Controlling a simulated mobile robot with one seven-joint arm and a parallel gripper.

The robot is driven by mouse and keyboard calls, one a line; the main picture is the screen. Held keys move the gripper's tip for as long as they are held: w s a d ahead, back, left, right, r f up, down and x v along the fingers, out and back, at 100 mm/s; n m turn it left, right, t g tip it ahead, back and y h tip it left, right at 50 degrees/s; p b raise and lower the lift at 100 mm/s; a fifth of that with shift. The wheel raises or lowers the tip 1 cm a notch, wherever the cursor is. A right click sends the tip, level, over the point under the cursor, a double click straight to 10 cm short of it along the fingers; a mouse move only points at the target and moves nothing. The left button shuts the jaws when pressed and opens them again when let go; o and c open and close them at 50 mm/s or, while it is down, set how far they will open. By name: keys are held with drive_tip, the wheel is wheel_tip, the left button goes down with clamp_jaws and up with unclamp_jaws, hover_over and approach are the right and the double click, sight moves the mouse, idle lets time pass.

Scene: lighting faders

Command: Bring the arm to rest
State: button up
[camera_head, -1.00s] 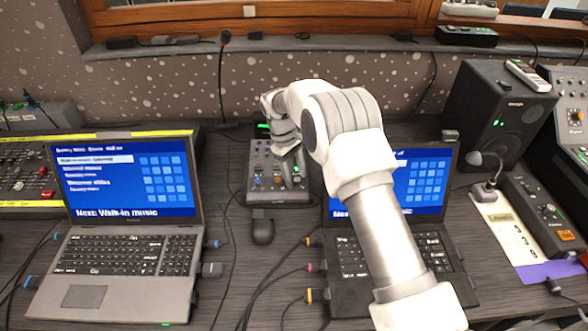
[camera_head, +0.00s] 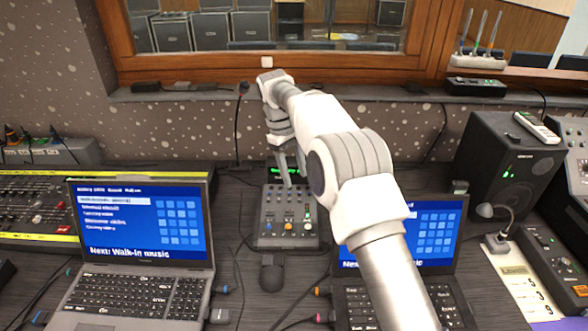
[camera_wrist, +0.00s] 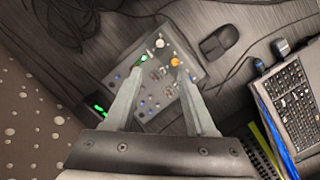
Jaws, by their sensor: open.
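My gripper (camera_head: 291,166) hangs above the far part of a small fader console (camera_head: 287,231) on the desk. In the wrist view its two fingers (camera_wrist: 157,84) are spread apart with nothing between them, and the console (camera_wrist: 163,61) with its knobs and lit buttons shows beyond them. The fingertips appear apart from the console, though the exact gap is hard to judge. My arm reaches from the lower right and hides part of the right laptop (camera_head: 436,232).
A left laptop (camera_head: 140,240), a mouse (camera_head: 271,272) and cables lie around the console. A thin microphone (camera_head: 240,120) stands behind, near the wall and window ledge (camera_head: 330,92).

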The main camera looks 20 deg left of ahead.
drive_tip(key=shift+r, duration=0.1)
drive_tip(key=s+d+r+m+t+y+p, duration=0.1)
drive_tip(key=s+d+r+m, duration=0.3)
drive_tip(key=d+r, duration=0.55)
drive_tip(key=s+d+r+m+t+y+p, duration=0.1)
drive_tip(key=s+d+r, duration=0.4)
drive_tip(key=d+r, duration=0.5)
drive_tip(key=s+d+r+m+t, duration=0.1)
drive_tip(key=s+d+m, duration=0.1)
drive_tip(key=s+d, duration=0.3)
drive_tip(key=s+d+r+m+t, duration=0.1)
drive_tip(key=s+d+r+m, duration=0.15)
drive_tip(key=s, duration=0.45)
drive_tip(key=s+d+f+m+t, duration=0.1)
drive_tip(key=s+d+f, duration=0.1)
drive_tip(key=s, duration=0.3)
drive_tip(key=s+d+f+m+t+p, duration=0.1)
drive_tip(key=s+d+f, duration=0.1)
drive_tip(key=s, duration=0.4)
drive_tip(key=shift+d+f+y, duration=0.15)
drive_tip(key=shift+f+y, duration=0.15)
drive_tip(key=shift+f, duration=0.45)
drive_tip(key=shift+s, duration=0.1)
